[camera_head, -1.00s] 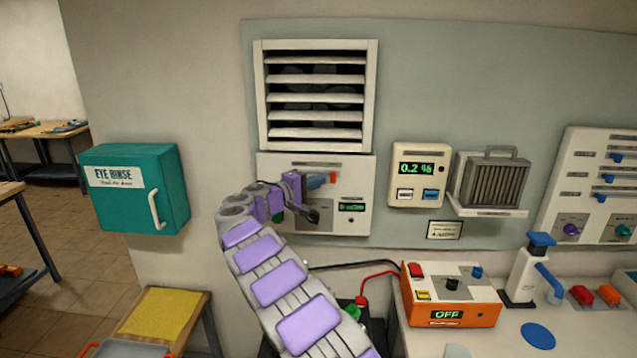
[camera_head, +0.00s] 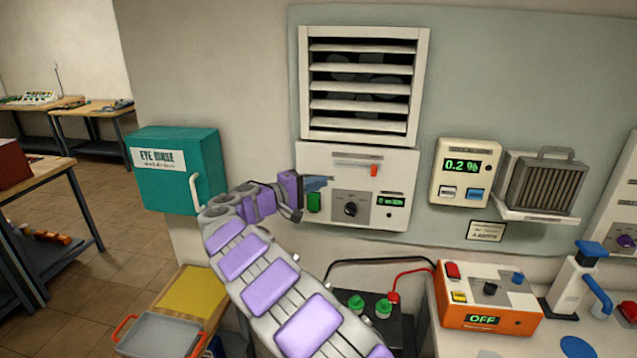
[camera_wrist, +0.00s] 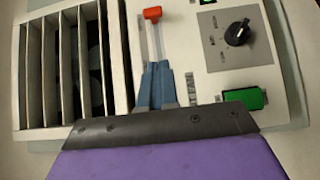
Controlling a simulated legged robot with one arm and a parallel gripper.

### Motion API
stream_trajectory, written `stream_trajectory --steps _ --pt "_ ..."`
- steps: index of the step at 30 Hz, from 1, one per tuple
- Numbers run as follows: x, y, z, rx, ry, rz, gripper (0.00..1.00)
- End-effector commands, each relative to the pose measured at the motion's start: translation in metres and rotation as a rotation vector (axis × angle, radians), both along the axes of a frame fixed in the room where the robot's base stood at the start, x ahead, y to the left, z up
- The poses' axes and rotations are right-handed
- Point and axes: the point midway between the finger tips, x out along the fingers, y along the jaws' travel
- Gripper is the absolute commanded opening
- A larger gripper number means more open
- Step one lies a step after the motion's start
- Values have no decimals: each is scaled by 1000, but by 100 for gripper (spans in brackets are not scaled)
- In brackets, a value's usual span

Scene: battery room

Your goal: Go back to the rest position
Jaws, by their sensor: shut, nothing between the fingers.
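My gripper (camera_head: 316,183) is at the end of my purple and grey arm, in front of the left part of the white control panel (camera_head: 318,160) below the louvred vent (camera_head: 365,85). In the wrist view its two blue-grey fingers (camera_wrist: 155,86) are together and empty. Their tips point toward a slot with a red slider (camera_wrist: 152,13), and appear apart from the red piece. The panel also carries a black knob (camera_wrist: 237,33) and a green button (camera_wrist: 243,98). Whether the fingers touch the panel cannot be told.
A teal eye rinse box (camera_head: 175,185) hangs on the left wall. A gas meter reading 0.2 % (camera_head: 463,170) hangs to the right. An orange charger (camera_head: 487,298) showing OFF stands on the bench, beside a battery (camera_head: 385,325) with green caps. Open floor lies at left.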

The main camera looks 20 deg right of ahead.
Motion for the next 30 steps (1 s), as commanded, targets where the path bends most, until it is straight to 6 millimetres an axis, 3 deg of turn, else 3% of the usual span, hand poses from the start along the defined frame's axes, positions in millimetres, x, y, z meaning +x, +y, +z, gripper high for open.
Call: stream_trajectory --steps 10,14,22,30 --pt "-2 0 2 2 1 -4 0" --pt "-20 -11 11 25 14 -38 0" --pt "-111 -49 25 187 72 -182 0" --pt "-217 -56 12 441 103 -294 0"
